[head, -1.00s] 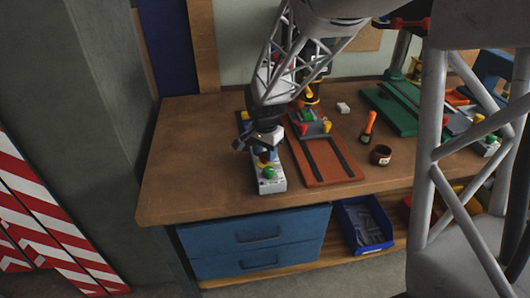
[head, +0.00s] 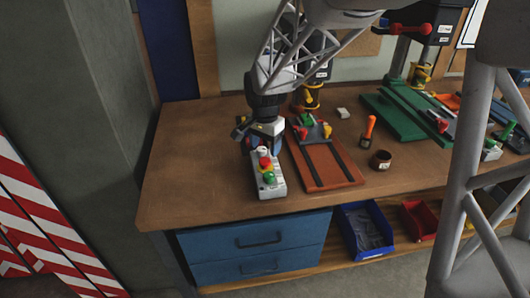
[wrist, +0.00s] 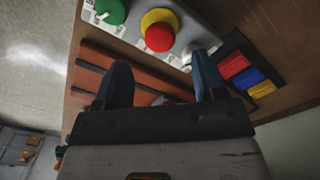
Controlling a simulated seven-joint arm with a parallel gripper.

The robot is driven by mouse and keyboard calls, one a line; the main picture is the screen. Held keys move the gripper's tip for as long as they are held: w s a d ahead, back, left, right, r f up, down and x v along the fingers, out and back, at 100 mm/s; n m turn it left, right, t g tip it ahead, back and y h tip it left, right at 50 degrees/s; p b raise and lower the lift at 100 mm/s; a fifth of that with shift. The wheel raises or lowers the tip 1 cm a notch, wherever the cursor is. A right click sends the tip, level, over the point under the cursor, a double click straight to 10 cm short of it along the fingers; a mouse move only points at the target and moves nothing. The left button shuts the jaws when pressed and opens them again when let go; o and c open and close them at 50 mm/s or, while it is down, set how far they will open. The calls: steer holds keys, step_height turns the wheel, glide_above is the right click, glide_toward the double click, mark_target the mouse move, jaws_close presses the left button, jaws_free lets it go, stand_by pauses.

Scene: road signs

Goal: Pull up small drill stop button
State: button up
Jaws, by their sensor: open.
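The grey control box (head: 270,190) lies at the front left of the workbench. It carries a red stop button on a yellow base (head: 264,163) and a green button (head: 268,178) nearer the front edge. In the wrist view the red stop button (wrist: 158,38) and green button (wrist: 110,11) show clearly. My gripper (wrist: 160,68) is open, with its two blue fingers apart and nothing between them. The red button appears just beyond the gap between the fingertips. In the head view my gripper (head: 266,143) is over the back part of the box.
The small drill's orange-red base (head: 325,165) is just right of the box. A brown cup (head: 380,160) and an orange-handled tool (head: 369,128) stand further right, before a green base (head: 395,115). The bench left of the box is clear.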

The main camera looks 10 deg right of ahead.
mark_target(266, 162)
steer(key=shift+r, duration=1.6)
steer(key=shift+s+d+r, duration=0.1)
steer(key=shift+s+r, duration=0.15)
steer(key=shift+s, duration=0.15)
steer(key=s+d+r+n+t, duration=0.1)
steer(key=s+d+r+n, duration=0.1)
steer(key=s, duration=0.7)
steer(key=s+d+r+n, duration=0.2)
steer(key=s+n, duration=0.2)
steer(key=s, duration=0.6)
steer(key=s+d+r+n+t, duration=0.1)
steer(key=s+r+n, duration=0.1)
steer(key=s, duration=0.8)
steer(key=shift+d+r+n+t, duration=0.3)
steer(key=shift+d+n, duration=0.1)
steer(key=shift+c, duration=0.3)
